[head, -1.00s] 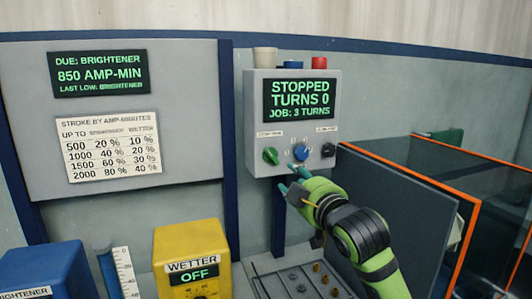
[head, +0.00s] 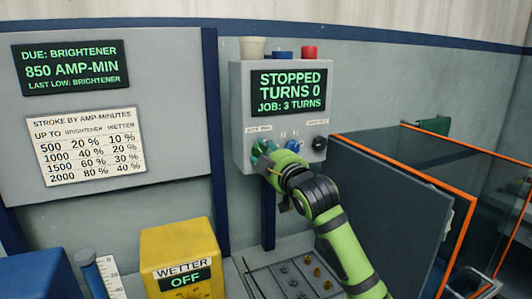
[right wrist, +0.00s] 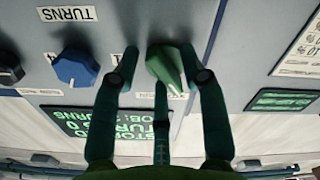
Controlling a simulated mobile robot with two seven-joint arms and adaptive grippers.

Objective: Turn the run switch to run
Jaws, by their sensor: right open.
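The run switch is a green knob (right wrist: 166,66) at the lower left of the grey control box (head: 240,110), under a small label that seems to read stop/run. In the head view it is mostly hidden by my right gripper (head: 266,150). In the right wrist view, which is upside down, the open fingers of my right gripper (right wrist: 163,72) stand around the knob, one on each side and a third in front. I cannot tell whether they touch it. The box's display (head: 289,92) reads STOPPED, TURNS 0, JOB: 3 TURNS. My left gripper is not in view.
A blue knob (right wrist: 75,68) sits close beside the green one, with a black knob (head: 320,143) further right. Coloured caps, one red (head: 309,52), top the box. A dark panel and orange-edged tank (head: 440,183) stand right; a yellow WETTER box (head: 180,240) stands below left.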

